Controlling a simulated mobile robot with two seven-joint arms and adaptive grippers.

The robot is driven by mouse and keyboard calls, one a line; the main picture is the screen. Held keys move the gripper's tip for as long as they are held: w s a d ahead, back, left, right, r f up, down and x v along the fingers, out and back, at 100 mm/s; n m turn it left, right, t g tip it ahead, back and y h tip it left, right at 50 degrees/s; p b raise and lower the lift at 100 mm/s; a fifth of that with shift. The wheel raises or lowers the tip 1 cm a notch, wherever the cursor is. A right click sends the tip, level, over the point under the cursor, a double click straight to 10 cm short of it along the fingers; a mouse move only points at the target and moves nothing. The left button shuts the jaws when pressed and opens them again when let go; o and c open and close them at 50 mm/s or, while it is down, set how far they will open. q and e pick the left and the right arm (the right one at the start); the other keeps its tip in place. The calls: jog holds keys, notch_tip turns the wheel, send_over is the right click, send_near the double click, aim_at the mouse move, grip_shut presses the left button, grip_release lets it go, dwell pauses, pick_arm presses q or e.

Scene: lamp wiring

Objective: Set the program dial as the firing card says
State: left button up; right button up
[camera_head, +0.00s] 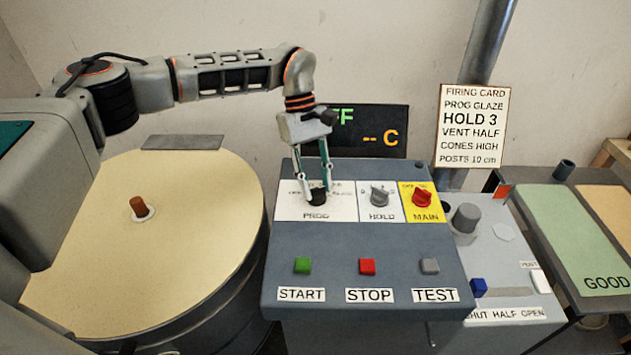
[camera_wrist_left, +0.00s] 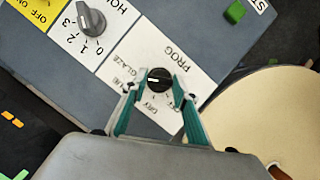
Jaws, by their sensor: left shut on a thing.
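The black program dial (camera_head: 317,197) sits on the white PROG plate (camera_head: 287,207) at the panel's left. My left gripper (camera_head: 316,190) reaches down from above and is shut on this dial. The left wrist view shows the dial (camera_wrist_left: 159,80) between the two fingertips (camera_wrist_left: 160,92). A white mark on the dial points left in that view, toward the printed program names; which name it meets is unclear. The firing card (camera_head: 473,126) on the wall reads PROG GLAZE, HOLD 3, VENT HALF, CONES HIGH, POSTS 10 cm. My right gripper is not seen.
Right of PROG are the grey HOLD knob (camera_head: 380,197) and red MAIN switch (camera_head: 422,197). START (camera_head: 302,266), STOP (camera_head: 367,266) and TEST (camera_head: 430,266) buttons lie in front. A dark display (camera_head: 385,130) stands behind. The round kiln lid (camera_head: 200,230) is left.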

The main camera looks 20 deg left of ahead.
pick_arm(q)
jog(key=shift+d+m+y, duration=0.1)
jog(key=shift+m+y, duration=0.2)
jog(key=shift+m, duration=0.6)
jog(key=o, duration=1.1)
jog(key=v, duration=1.2)
jog(key=shift+w, duration=0.2)
